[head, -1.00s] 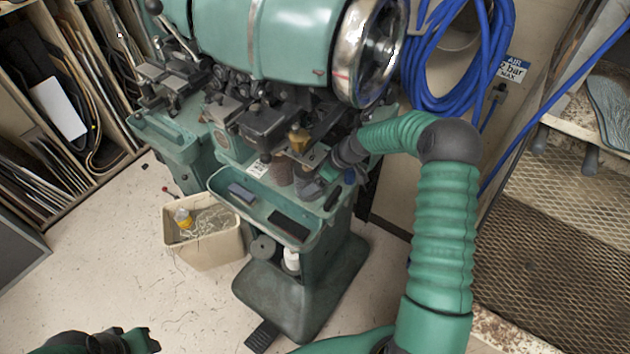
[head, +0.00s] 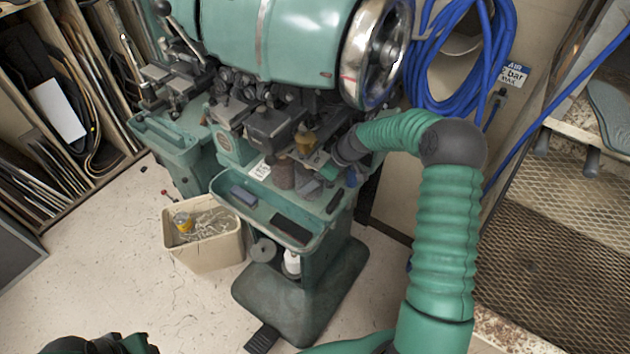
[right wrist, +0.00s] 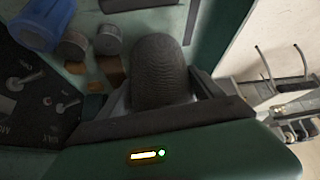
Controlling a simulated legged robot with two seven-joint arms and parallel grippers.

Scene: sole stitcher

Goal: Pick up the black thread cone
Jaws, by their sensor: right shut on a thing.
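The black thread cone (right wrist: 160,72) fills the middle of the right wrist view, a dark ribbed cone between the two fingers of my right gripper (right wrist: 162,92). The gripper is shut on it. In the head view my right gripper (head: 324,164) is at the right end of the machine's green tray (head: 262,214), below the machine head. It partly hides the things there, and I cannot clearly make out the held cone.
The green sole stitcher (head: 275,40) with its handwheel (head: 384,50) rises above the tray. A cream bin (head: 210,252) stands on the floor at left. Blue hose coils (head: 455,75) hang behind my right arm. A mesh rack (head: 550,250) is at right.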

